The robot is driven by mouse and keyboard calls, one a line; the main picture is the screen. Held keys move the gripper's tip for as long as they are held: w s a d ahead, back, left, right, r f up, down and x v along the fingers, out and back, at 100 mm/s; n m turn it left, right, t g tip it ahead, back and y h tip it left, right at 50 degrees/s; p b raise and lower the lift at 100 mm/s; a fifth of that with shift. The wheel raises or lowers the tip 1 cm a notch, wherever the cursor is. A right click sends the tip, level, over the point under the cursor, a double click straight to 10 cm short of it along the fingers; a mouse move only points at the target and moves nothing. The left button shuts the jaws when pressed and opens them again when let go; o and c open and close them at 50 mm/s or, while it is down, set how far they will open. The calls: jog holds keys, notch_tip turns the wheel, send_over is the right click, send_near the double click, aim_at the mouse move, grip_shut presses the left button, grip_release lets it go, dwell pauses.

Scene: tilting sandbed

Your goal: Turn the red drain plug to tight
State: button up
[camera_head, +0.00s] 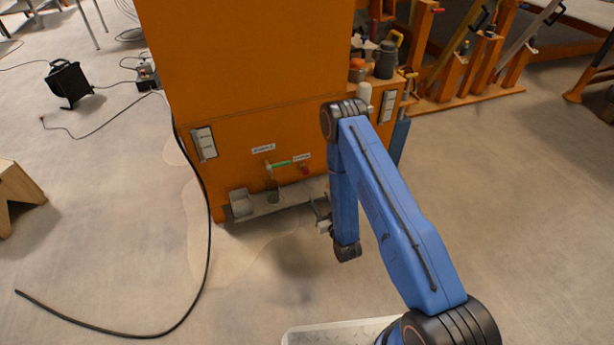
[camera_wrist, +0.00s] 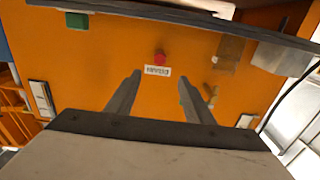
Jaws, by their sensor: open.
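The red drain plug (camera_head: 305,169) sits on the front of the orange cabinet (camera_head: 240,95), low down, just under a small white label (camera_head: 302,156). It also shows in the wrist view (camera_wrist: 160,57), which looks upside down, with the label against it. My gripper (camera_head: 321,203) is in front of the cabinet, a little below and right of the plug in the head view. In the wrist view its two fingers (camera_wrist: 160,78) are spread apart with nothing between them, pointing towards the plug and clear of it. The plug's turn position is too small to read.
A green-handled tap (camera_head: 279,163) with a small greenish jar (camera_head: 272,192) below it is just left of the plug. A black hose (camera_head: 207,238) lies on the floor.

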aim_at(306, 174)
jog(key=x, duration=1.6)
jog(key=c, duration=1)
